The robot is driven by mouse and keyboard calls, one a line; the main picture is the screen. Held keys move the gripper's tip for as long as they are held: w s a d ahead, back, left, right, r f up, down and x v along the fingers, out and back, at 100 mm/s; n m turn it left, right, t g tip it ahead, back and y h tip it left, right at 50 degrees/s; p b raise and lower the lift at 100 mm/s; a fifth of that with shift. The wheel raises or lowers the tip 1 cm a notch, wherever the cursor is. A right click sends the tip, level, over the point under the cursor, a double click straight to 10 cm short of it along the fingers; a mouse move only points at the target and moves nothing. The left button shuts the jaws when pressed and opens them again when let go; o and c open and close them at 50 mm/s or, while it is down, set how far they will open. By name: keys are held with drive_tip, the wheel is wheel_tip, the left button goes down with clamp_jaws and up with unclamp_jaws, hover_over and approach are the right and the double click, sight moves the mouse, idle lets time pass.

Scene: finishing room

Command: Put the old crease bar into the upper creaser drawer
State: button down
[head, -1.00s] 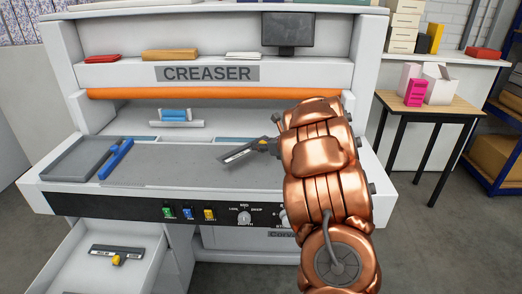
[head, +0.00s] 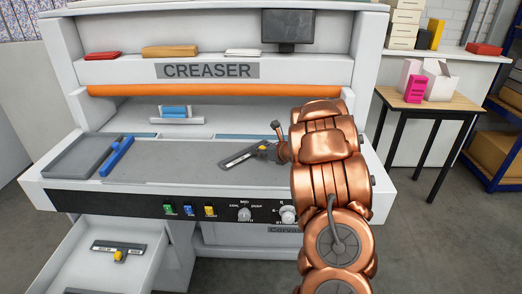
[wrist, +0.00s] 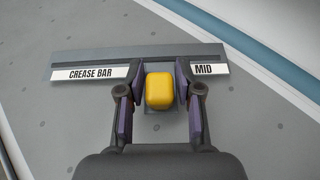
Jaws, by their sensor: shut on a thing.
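A grey crease bar (head: 238,158) with white labels and a yellow knob (wrist: 160,90) is at the right of the creaser bed. In the wrist view the bar (wrist: 135,56) reads "CREASE BAR" and "MID". My gripper (wrist: 161,88) is shut on the knob, one finger on each side. I cannot tell whether the bar touches the bed. A second bar (head: 118,249) with a yellow knob lies in an open drawer (head: 85,277) at lower left. Its labels are too small to read. My arm hides the right front of the creaser.
A blue-handled tool (head: 117,156) lies beside a grey tray (head: 80,157) on the left of the bed (head: 175,160). The middle of the bed is clear. A small table (head: 440,105) stands at right.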

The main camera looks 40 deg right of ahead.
drive_tip(key=c, duration=0.8)
unclamp_jaws()
drive_tip(key=shift+o, duration=0.2)
drive_tip(key=shift+r+p, duration=0.15)
drive_tip(key=shift+p, duration=0.15)
drive_tip(key=shift+s+d, duration=0.1)
drive_tip(key=shift+s, duration=0.15)
drive_tip(key=b+v, duration=0.3)
drive_tip(key=v, duration=0.6)
drive_tip(key=shift+s, duration=0.15)
drive_tip(key=shift+b+v, duration=0.4)
drive_tip(key=shift+v, duration=0.7)
drive_tip(key=shift+r, duration=0.15)
